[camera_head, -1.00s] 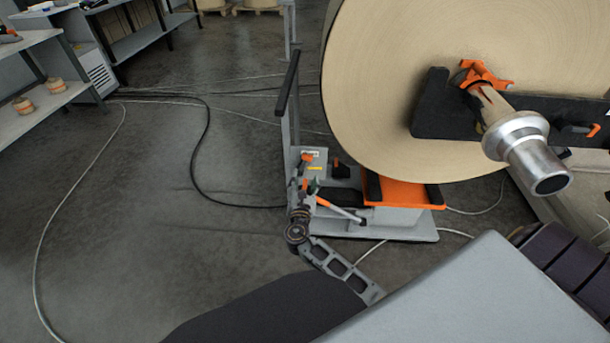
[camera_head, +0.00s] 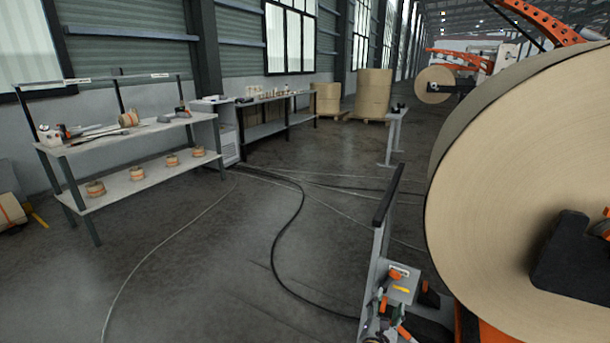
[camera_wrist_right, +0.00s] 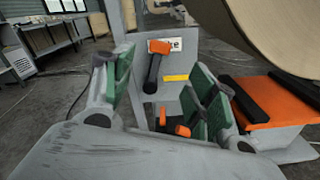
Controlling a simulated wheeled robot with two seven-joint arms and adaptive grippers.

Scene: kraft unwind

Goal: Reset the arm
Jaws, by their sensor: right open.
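My right gripper (camera_head: 384,318) shows small at the bottom edge of the head view, in front of the grey lift stand's control panel (camera_head: 400,284). In the right wrist view, my right gripper (camera_wrist_right: 160,82) is open, with green-padded fingers spread apart. An orange-topped black lever (camera_wrist_right: 153,66) on the panel shows between the fingers. I cannot tell whether the fingers touch the panel or lever. Nothing shows held. My left gripper is not in view.
A large kraft roll (camera_head: 510,190) with a black arm (camera_head: 572,258) fills the right side. A steel rail post (camera_head: 385,225) stands beside it. A two-level table (camera_head: 130,150) with tools and small rolls stands at left. Cables cross the open floor.

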